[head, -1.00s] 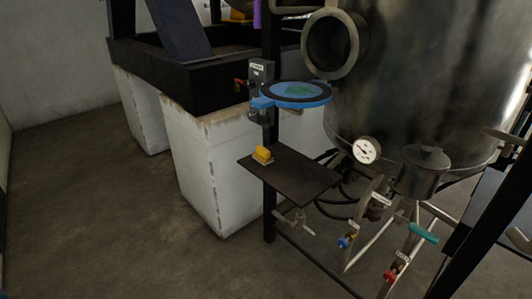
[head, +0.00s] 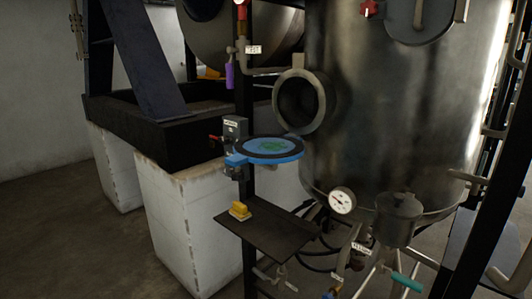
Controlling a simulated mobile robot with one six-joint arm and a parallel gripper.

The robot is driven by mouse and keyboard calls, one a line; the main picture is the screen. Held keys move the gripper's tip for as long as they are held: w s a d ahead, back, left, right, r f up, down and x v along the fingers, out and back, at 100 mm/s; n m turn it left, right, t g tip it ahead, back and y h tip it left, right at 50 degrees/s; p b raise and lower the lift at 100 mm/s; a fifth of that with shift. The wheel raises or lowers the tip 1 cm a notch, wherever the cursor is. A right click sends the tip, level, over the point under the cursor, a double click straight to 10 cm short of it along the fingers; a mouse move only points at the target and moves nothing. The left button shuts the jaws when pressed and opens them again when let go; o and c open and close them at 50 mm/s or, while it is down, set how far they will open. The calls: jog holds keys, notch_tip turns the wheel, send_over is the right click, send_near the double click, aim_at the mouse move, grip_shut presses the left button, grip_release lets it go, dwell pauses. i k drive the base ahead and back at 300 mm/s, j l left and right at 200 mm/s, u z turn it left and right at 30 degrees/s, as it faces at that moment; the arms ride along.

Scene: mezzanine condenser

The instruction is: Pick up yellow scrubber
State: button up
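The yellow scrubber (head: 240,210) is a small yellow block with a paler underside. It rests near the left corner of a dark flat shelf (head: 265,236) fixed to a black post, below the blue round-rimmed disc. My gripper is not in view in the head view, so its place relative to the scrubber cannot be seen.
A blue disc with a handle (head: 270,150) juts out above the shelf. A large metal tank (head: 400,110) with a pressure gauge (head: 342,201) stands to the right. White concrete blocks (head: 180,225) stand behind the shelf. Open floor (head: 90,255) lies at left.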

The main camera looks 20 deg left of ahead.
aim_at(239, 211)
jog(key=i+j+z, duration=0.1)
jog(key=i+j, duration=0.15)
jog(key=j, duration=0.35)
jog(key=i+j+z, duration=0.1)
jog(key=j, duration=0.45)
jog(key=i+j+z, duration=0.1)
jog(key=i+j, duration=0.15)
jog(key=j, duration=0.4)
jog(key=i+j+z, duration=0.15)
jog(key=j, duration=0.45)
jog(key=i+j+z, duration=0.1)
jog(key=j, duration=0.55)
jog(key=i+j+z, duration=0.1)
jog(key=j, duration=0.55)
jog(key=i+j+z, duration=0.1)
jog(key=j, duration=0.55)
